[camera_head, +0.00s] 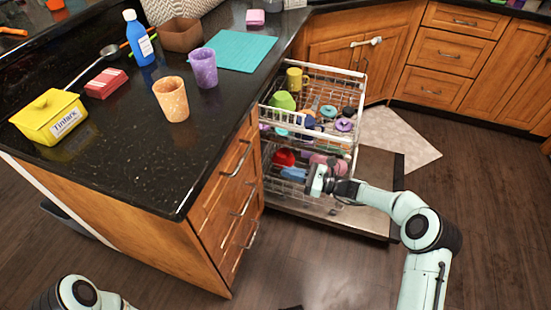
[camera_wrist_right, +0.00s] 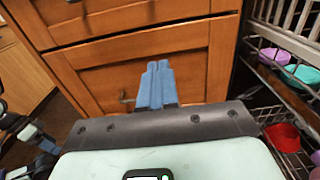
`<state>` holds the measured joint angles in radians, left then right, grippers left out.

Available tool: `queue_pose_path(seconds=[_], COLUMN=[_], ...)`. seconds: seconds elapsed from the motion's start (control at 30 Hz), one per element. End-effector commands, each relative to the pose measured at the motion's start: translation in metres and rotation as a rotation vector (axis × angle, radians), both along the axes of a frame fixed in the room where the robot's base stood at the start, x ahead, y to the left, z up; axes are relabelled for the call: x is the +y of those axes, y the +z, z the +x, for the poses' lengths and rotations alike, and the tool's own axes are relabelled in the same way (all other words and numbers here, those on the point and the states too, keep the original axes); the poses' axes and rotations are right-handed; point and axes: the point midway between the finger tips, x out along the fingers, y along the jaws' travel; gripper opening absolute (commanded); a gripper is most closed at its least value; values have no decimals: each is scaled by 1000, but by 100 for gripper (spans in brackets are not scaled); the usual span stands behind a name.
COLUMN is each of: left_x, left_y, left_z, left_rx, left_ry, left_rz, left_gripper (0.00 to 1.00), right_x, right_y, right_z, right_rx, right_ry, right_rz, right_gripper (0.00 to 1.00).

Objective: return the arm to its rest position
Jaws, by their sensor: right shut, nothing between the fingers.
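My right arm (camera_head: 430,235) reaches in from the lower right in the head view. My right gripper (camera_head: 293,174) is in front of the lower dishwasher rack and points left. In the right wrist view its blue fingers (camera_wrist_right: 156,82) are pressed together and empty, facing a wooden cabinet front (camera_wrist_right: 95,80). I cannot tell how far they are from it. Part of my left arm (camera_head: 80,292) shows at the bottom left of the head view. Its gripper is not clearly seen.
The dishwasher is open, with loaded upper rack (camera_head: 310,125) and lower rack (camera_head: 335,200) pulled out over its lowered door (camera_head: 375,215). The black counter (camera_head: 140,155) holds cups, a blue bottle and a yellow box. Wooden floor (camera_head: 480,190) is free at right.

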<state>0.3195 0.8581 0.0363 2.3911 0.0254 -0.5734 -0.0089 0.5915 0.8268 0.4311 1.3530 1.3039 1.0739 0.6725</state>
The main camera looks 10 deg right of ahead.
Motion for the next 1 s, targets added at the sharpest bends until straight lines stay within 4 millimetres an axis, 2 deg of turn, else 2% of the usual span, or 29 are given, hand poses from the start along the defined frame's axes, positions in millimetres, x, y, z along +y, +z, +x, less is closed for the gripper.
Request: queue_pose_path(seconds=[0.27,0.37,0.47,0.57,0.63,0.7,0.77,0.8,0.9,1.0], left_x=[-1,-1,-1,0,0,0,0,0,0,0], left_y=[0,0,0,0,0,0,0,0,0,0], left_z=[-1,-1,-1,-1,-1,-1,-1,-1,-1,-1], left_rx=[4,4,4,4,4,4,4,4,3,3], left_ry=[-1,-1,-1,-1,-1,-1,-1,-1,-1,-1], left_rz=[-2,-2,-2,-2,-2,-2,-2,-2,-1,-1], left_gripper=[100,100,100,100,100,100,100,100,100,100], right_x=[-1,8,26,42,49,50,46,43,30,21], right_y=[-4,-25,-70,-130,-172,-210,-239,-256,-282,-292], right_z=[-3,-11,-33,-71,-106,-145,-181,-206,-255,-287], right_rx=[5,35,88,135,149,138,101,59,-88,-259], right_ry=[3,22,70,158,243,344,449,530,716,859], right_rz=[-10,-71,-214,-430,-600,-777,-937,-1047,-1281,-1440], right_gripper=[0,0,0,0,0,0,0,0,0,0])
